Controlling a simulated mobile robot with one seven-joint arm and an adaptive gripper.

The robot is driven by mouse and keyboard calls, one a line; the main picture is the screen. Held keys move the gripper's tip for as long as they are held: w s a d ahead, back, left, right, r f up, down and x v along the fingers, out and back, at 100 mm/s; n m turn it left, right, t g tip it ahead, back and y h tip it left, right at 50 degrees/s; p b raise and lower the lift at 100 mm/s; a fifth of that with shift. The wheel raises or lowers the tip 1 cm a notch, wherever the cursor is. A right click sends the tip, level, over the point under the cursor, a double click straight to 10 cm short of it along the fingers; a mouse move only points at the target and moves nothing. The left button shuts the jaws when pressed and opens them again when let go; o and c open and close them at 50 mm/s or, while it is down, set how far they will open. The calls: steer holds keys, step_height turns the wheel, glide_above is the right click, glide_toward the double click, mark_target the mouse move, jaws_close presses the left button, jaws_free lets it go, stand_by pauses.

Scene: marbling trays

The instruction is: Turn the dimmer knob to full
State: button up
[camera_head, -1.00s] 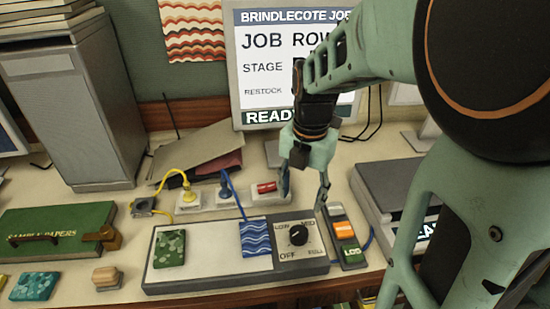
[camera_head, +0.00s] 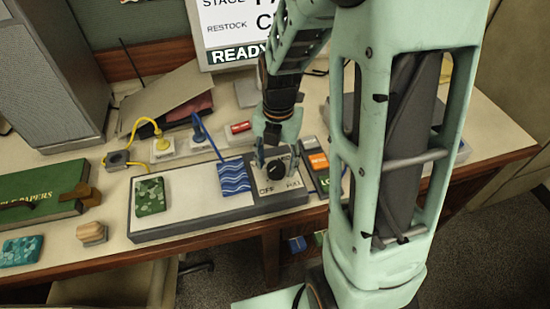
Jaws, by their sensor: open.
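The dimmer knob (camera_head: 274,171) is a small black round knob on a light square panel (camera_head: 283,187) at the right end of a long grey board. The OFF and FULL labels show along the panel's lower edge; the upper labels are partly covered by my gripper. My gripper (camera_head: 275,162) points down over the panel. It is open, with one finger on the left and one on the right of the knob. I cannot tell whether the fingers touch it. The knob's pointer is too small to read now.
The board (camera_head: 190,218) carries a green patterned tile (camera_head: 149,196) and a blue wave tile (camera_head: 234,177). A device with an orange patch (camera_head: 318,161) stands close on the right. A power strip with yellow (camera_head: 160,144) and blue plugs lies behind. A green book box (camera_head: 40,195) is at left.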

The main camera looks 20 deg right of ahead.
steer(key=shift+c, duration=0.2)
steer(key=c, duration=1.1)
